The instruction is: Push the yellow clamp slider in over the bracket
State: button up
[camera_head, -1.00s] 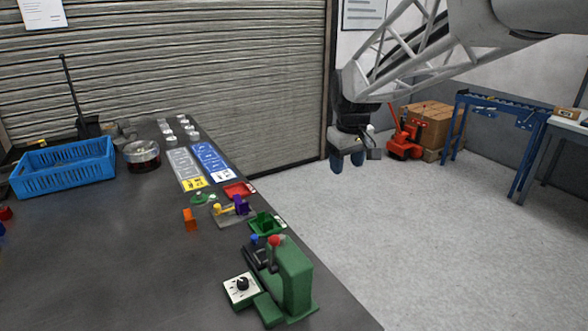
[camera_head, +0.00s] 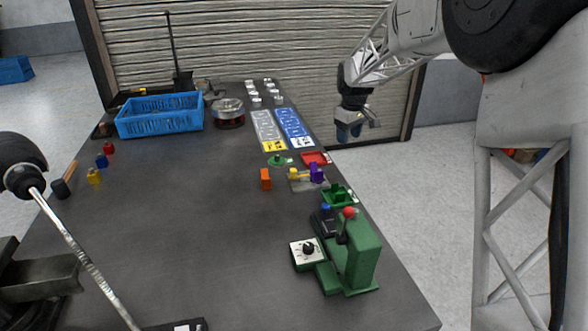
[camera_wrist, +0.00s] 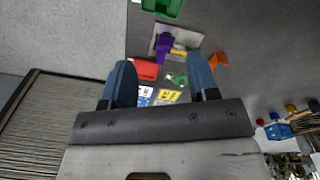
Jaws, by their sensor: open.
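The yellow clamp slider (camera_head: 295,174) lies on a light grey plate (camera_head: 297,187) near the table's right edge. A purple piece (camera_head: 317,173), maybe the bracket, stands at its right end; I cannot tell whether they touch. In the wrist view the yellow slider (camera_wrist: 180,54) reaches right from beside the purple piece (camera_wrist: 163,47). My gripper (camera_head: 349,134) is open and empty, in the air by the table's right edge, beyond and apart from the plate. Its two blue fingers (camera_wrist: 161,72) point toward the plate in the wrist view.
A red tray (camera_head: 314,158), a green tray (camera_head: 345,201) and an orange block (camera_head: 265,179) surround the plate. A green press (camera_head: 362,255) stands nearer. A blue crate (camera_head: 160,118) is at the far left. The table's middle left is clear.

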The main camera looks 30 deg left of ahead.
jog(key=w+a+f+n, duration=0.2)
jog(key=a+f, duration=0.4)
jog(key=a, duration=0.4)
jog(key=n, duration=0.2)
send_over(293, 170)
jog(key=shift+g, duration=0.3)
notch_tip(293, 170, down, 8)
jog(key=shift+w+r, duration=0.1)
jog(key=shift+w, duration=0.05)
jog(key=shift+f, duration=3.9)
grip_shut()
